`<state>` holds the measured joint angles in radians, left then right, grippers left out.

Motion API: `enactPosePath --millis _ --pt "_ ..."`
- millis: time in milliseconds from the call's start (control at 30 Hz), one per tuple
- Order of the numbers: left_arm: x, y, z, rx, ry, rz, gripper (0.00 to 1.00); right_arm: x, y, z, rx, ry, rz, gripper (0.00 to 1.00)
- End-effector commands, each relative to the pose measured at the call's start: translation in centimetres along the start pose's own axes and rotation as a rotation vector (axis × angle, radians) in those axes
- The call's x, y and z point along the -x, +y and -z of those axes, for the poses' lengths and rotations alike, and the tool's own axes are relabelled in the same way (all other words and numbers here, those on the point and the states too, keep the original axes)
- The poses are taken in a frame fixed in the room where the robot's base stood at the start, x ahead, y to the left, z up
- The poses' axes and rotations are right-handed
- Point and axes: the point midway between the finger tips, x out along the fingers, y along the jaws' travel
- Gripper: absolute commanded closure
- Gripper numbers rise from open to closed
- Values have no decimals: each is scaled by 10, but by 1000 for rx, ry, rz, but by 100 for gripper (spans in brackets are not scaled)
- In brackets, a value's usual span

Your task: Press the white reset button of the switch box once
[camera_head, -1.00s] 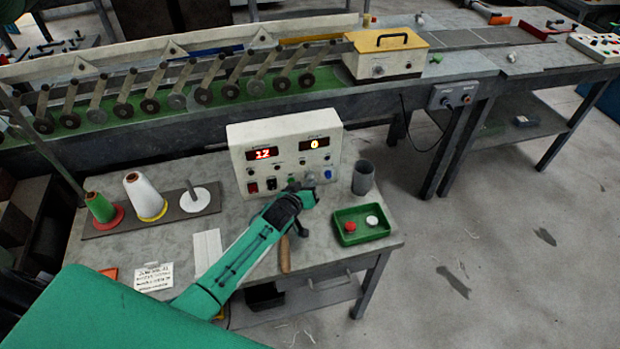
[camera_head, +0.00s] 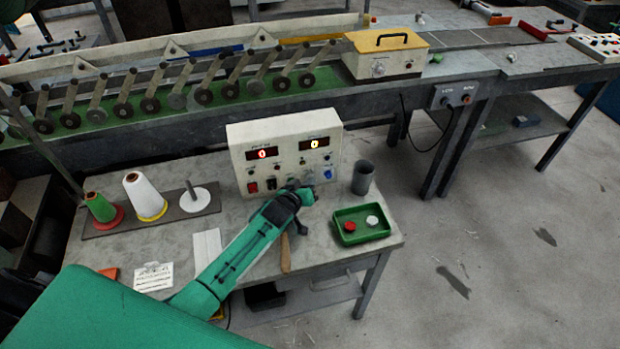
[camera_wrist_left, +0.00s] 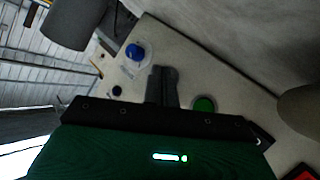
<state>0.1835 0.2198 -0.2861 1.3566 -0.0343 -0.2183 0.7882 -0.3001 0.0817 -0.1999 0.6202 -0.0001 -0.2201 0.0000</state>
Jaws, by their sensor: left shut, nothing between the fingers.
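My left gripper (camera_head: 306,186) is shut and empty, close to the lower right of the panel. In the left wrist view the shut fingers (camera_wrist_left: 162,84) point at the panel between a blue knob (camera_wrist_left: 135,52) and a green button (camera_wrist_left: 204,104). I cannot pick out the white reset button; the fingers may cover it. Contact is not clear. My right gripper is not in view.
A grey cup (camera_head: 362,178) stands right of the box. A green tray (camera_head: 346,239) with a red and a white cap lies in front of it. Thread cones (camera_head: 146,196) stand at left. A wooden-handled tool (camera_head: 285,254) lies beside my forearm.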

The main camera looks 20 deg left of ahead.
Motion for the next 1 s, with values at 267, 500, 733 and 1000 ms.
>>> enactPosePath --millis 267,500,733,1000 --pt "1 1 0 1 1 0 100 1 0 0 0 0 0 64" --pt "9 8 -4 3 1 -2 100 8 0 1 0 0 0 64" --pt "12 9 -8 1 2 -1 100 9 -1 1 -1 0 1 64" --pt "16 13 -10 2 0 -1 100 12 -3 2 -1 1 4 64"
